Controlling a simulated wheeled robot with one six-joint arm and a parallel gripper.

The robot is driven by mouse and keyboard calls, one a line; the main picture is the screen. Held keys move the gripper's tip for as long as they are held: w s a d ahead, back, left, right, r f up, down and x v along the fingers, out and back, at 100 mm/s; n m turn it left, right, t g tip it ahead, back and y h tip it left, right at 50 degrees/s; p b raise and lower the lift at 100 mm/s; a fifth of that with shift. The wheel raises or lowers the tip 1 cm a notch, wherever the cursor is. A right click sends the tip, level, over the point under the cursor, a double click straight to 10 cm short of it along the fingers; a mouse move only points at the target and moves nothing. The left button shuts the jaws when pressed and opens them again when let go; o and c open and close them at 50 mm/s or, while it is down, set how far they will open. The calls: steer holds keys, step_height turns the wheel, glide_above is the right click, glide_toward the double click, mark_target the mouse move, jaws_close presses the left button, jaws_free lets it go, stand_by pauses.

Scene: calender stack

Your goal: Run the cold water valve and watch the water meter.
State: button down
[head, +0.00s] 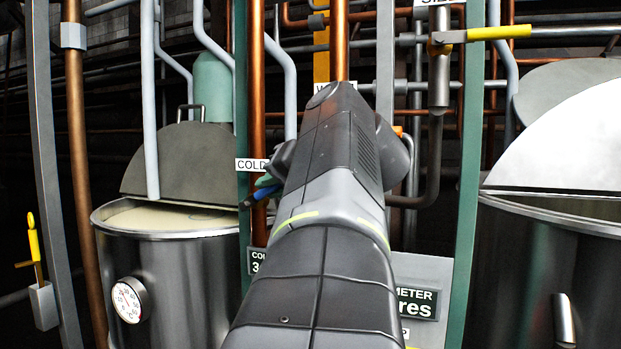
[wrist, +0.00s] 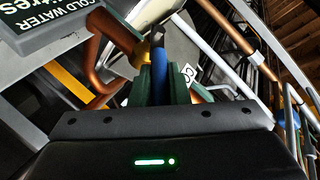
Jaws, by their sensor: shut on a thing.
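My gripper (wrist: 160,74) is shut on a blue valve handle (wrist: 159,58), which lies between its two green fingers in the wrist view. In the head view my arm covers much of the middle, and the blue handle (head: 264,192) shows just left of it, beside the COLD label (head: 252,165). The water meter panel (head: 425,268) is partly hidden behind my arm; only parts of its lettering show and its reading cannot be made out. A COLD WATER plate (wrist: 62,28) shows upside down at the upper left of the wrist view.
A steel vat (head: 185,270) with a thermometer dial (head: 127,300) stands at the left, and another vat (head: 560,265) at the right. Copper pipes (head: 76,150) and green posts (head: 469,130) crowd around my arm. A yellow-handled lever (head: 498,32) is at the upper right.

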steer(key=shift+a+r+h+p, duration=0.15)
steer(key=shift+r+h+p, duration=0.1)
steer(key=shift+h+p, duration=0.05)
stand_by(0.4)
steer(key=c, duration=1.4)
jaws_free()
steer(key=shift+w, duration=0.1)
steer(key=shift+r+b+v, duration=0.2)
steer(key=shift+b+v, duration=1.05)
steer(key=shift+v, duration=5.65)
steer(key=shift+w, duration=0.1)
steer(key=shift+c, duration=0.2)
